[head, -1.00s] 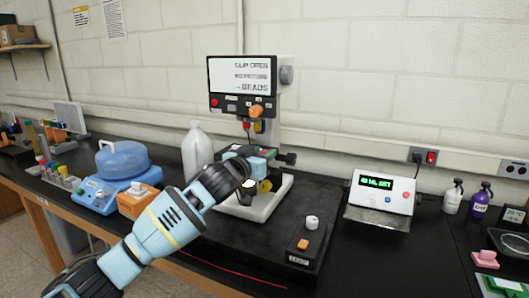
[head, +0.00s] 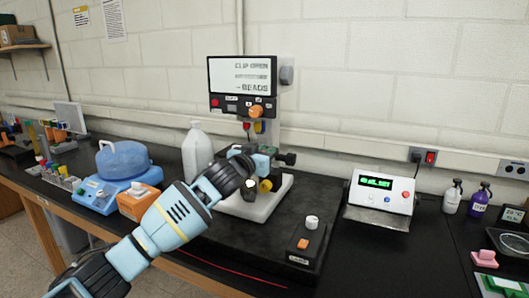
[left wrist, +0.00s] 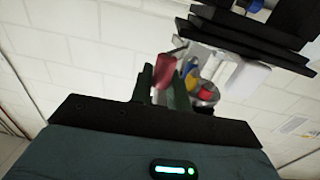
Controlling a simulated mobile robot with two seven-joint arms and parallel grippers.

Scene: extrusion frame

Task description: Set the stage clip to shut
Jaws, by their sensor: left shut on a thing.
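The microscope stands mid-bench, with its screen (head: 239,75) reading "CLIP OPEN" on a faint top line and "BEADS" below. My left gripper (head: 264,160) is at its stage, under the lenses, and covers much of it. In the left wrist view, the fingers (left wrist: 166,88) are closed around a red piece (left wrist: 164,72), which seems to be the stage clip's handle. The clip's own position is hidden in the head view. Red, yellow and blue lens parts show beside the fingers in the left wrist view. My right gripper is out of view.
A white bottle (head: 196,152) stands close left of the microscope. A blue-lidded device (head: 123,163) and an orange box (head: 138,201) are further left. A lamp control box (head: 306,240) is at front right, and a display unit (head: 380,196) beyond it.

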